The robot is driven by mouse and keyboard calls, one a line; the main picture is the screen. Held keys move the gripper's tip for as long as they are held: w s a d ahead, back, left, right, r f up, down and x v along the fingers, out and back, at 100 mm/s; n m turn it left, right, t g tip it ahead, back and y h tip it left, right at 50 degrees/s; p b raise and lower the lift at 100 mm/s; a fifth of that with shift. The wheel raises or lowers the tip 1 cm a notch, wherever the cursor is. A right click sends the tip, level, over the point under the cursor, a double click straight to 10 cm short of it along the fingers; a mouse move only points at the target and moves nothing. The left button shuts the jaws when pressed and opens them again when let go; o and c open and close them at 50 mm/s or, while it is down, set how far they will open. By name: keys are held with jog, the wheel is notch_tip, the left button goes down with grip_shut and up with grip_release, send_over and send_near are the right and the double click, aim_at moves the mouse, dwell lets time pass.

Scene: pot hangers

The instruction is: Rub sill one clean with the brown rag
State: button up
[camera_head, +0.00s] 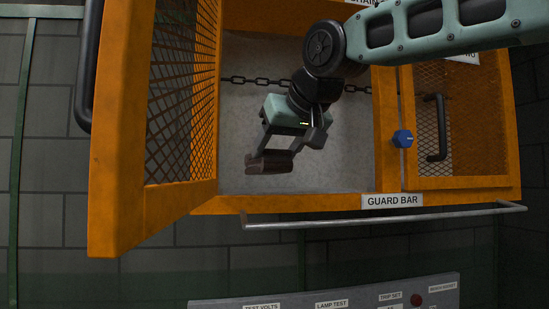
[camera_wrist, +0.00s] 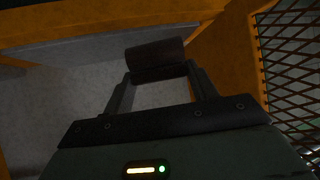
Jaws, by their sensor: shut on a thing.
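The brown rag (camera_head: 270,163) is a dark, rolled-looking piece held at the end of my gripper (camera_head: 278,152). It hangs inside the open orange cabinet, in front of the grey back panel, above the lower orange edge (camera_head: 300,200). In the wrist view the rag (camera_wrist: 155,57) lies across both fingertips of my gripper (camera_wrist: 160,77), with a gap between the fingers behind it. I cannot tell whether the rag touches any surface. No label reading sill one is legible, so I cannot tell which surface it is.
The mesh door (camera_head: 125,140) stands open at the left. A chain (camera_head: 250,81) crosses the opening behind my gripper. A blue knob (camera_head: 402,139) and a closed mesh door (camera_head: 465,130) are at the right. A guard bar (camera_head: 390,214) runs below, above a labelled panel (camera_head: 350,295).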

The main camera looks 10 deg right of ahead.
jog(key=s+b, duration=0.2)
jog(key=s, duration=0.4)
jog(key=shift+s, duration=0.35)
